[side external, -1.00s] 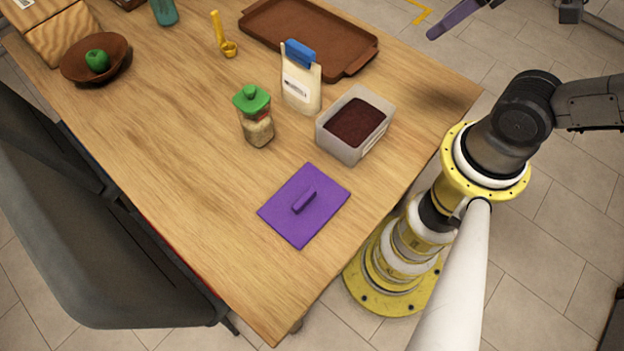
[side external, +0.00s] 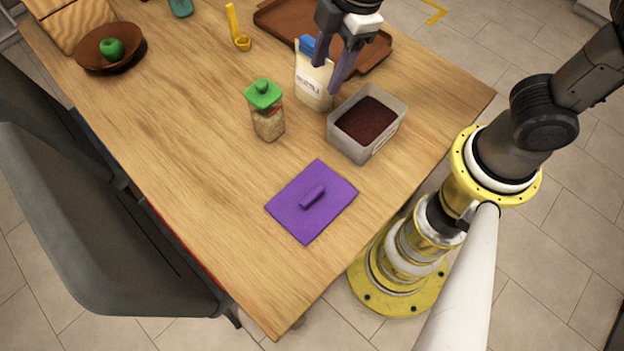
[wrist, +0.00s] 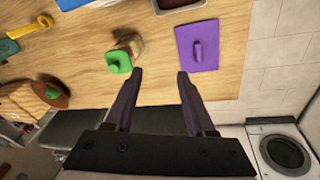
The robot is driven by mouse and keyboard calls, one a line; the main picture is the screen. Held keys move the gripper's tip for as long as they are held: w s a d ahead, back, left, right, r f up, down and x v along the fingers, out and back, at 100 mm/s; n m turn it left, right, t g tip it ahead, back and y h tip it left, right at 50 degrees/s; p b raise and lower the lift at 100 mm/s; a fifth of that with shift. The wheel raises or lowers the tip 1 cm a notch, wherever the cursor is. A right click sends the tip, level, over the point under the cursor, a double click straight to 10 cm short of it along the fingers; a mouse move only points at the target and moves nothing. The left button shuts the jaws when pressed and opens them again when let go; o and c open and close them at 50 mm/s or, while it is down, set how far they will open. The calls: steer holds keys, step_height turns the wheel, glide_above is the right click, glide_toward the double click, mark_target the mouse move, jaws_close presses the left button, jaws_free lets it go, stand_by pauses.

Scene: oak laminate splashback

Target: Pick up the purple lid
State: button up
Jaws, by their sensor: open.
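The purple lid (side external: 322,190) lies flat on the table near its front edge, with a raised bar handle (side external: 313,196) on top. In the wrist view the purple lid (wrist: 204,54) is up and to the right of my fingertips. My gripper (side external: 326,78) is open and empty, high over the table's back part near the bag and the tub, well apart from the lid. In the wrist view my gripper (wrist: 160,73) has its two fingers spread with nothing between them.
A clear tub of dark contents (side external: 362,154) stands just behind the lid. A green-lidded jar (side external: 268,122) and a white bag with a blue clip (side external: 313,88) stand nearby. A brown tray (side external: 280,22), yellow scoop (side external: 240,40) and bowl (side external: 85,58) are farther back. Table left of the lid is clear.

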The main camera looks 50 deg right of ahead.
steer(key=s+a+f+n+g, duration=0.2)
steer(key=s+a+f+n, duration=0.1)
steer(key=a+f, duration=0.35)
steer(key=n+h, duration=0.1)
glide_above(312, 195)
steer(key=f, duration=1)
steer(key=shift+s+f, duration=0.15)
steer(key=shift+s, duration=0.25)
steer(key=shift+w+f, duration=0.2)
steer(key=shift+f, duration=1.3)
steer(key=shift+w+f, duration=0.2)
steer(key=shift+f, duration=1.25)
jaws_close()
